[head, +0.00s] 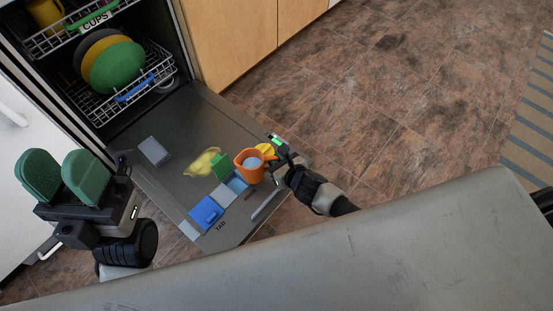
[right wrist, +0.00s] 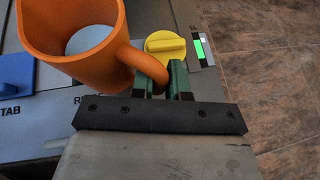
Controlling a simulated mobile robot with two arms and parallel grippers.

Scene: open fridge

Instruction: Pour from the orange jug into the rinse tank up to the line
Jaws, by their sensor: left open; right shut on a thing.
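The orange jug (head: 249,170) is over the lowered dishwasher door, with pale liquid inside it. My right gripper (head: 283,172) is shut on the jug's handle; the green pads flank the handle in the right wrist view (right wrist: 166,80). The jug looks roughly upright, and no stream shows. A yellow cap (right wrist: 165,47) lies just beyond the handle, beside a small gauge (right wrist: 201,48) with a green bar. A partly covered label starting "RI" (right wrist: 86,98) is on the door. The rinse tank's opening and line cannot be made out. My left gripper (head: 62,170) is open and empty, left of the door.
Floor to the right is clear.

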